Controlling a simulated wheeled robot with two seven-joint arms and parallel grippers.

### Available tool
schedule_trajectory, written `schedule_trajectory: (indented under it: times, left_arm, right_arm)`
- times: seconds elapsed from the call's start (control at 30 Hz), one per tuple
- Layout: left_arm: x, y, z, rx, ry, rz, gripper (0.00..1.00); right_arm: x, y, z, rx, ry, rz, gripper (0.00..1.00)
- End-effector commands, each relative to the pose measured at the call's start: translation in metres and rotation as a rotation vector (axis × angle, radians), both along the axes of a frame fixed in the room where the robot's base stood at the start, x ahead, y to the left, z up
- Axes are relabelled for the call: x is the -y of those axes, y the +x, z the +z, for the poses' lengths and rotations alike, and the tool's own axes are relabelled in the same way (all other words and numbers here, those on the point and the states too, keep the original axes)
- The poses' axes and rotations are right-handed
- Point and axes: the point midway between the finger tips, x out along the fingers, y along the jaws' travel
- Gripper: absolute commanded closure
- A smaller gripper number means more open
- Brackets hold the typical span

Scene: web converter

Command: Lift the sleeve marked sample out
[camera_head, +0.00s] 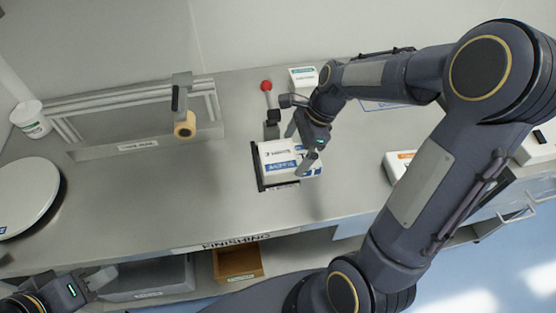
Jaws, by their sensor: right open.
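White sleeves with blue bands (276,158) sit in a dark holder (260,176) at the middle of the bench. Their lettering is too small to read surely, so I cannot tell which is marked sample. My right gripper (300,150) is open just above the sleeves, with its fingers spread at their right part. I cannot tell whether the fingers touch them. The gripper hides part of the sleeves. My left gripper (98,277) is at the lower left, away from the holder, near the bench's front. Its jaws are too small to judge.
A red-knobbed lever (266,87) stands behind the holder. A frame with a tan roll (185,125) is to the left. A round white plate (25,198) is at far left. A small white box (303,76) is at the back. An orange bin (238,262) sits below the bench edge.

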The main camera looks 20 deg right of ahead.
Motion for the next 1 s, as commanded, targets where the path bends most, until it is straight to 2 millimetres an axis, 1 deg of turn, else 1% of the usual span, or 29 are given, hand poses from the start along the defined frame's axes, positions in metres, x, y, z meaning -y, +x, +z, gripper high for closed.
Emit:
schedule_trajectory:
  times: [0.03,0.1,0.33,0.5,0.53,0.57,0.83,1.0]
  left_arm:
    - [0.000,0.000,0.000,0.000,0.000,0.000,0.64]
    - [0.000,0.000,0.000,0.000,0.000,0.000,0.64]
    - [0.000,0.000,0.000,0.000,0.000,0.000,0.64]
    - [0.000,0.000,0.000,0.000,0.000,0.000,0.64]
    - [0.000,0.000,0.000,0.000,0.000,0.000,0.64]
    - [0.000,0.000,0.000,0.000,0.000,0.000,0.64]
    - [0.000,0.000,0.000,0.000,0.000,0.000,0.64]
    - [0.000,0.000,-0.001,0.000,0.000,0.000,0.64]
  right_arm:
    - [-0.002,0.000,-0.005,-0.002,0.000,0.001,0.00]
    - [-0.003,0.001,-0.009,0.000,0.000,0.000,0.00]
    - [-0.003,0.001,-0.010,0.002,-0.001,0.000,0.00]
    - [-0.003,0.001,-0.009,0.002,-0.001,0.000,0.22]
    - [-0.003,0.001,-0.009,0.002,-0.001,0.000,0.26]
    - [-0.003,0.001,-0.009,0.003,-0.001,0.000,0.28]
    - [-0.003,0.001,-0.008,0.003,-0.001,0.000,0.28]
    - [-0.003,0.002,0.001,0.005,0.000,0.001,0.28]
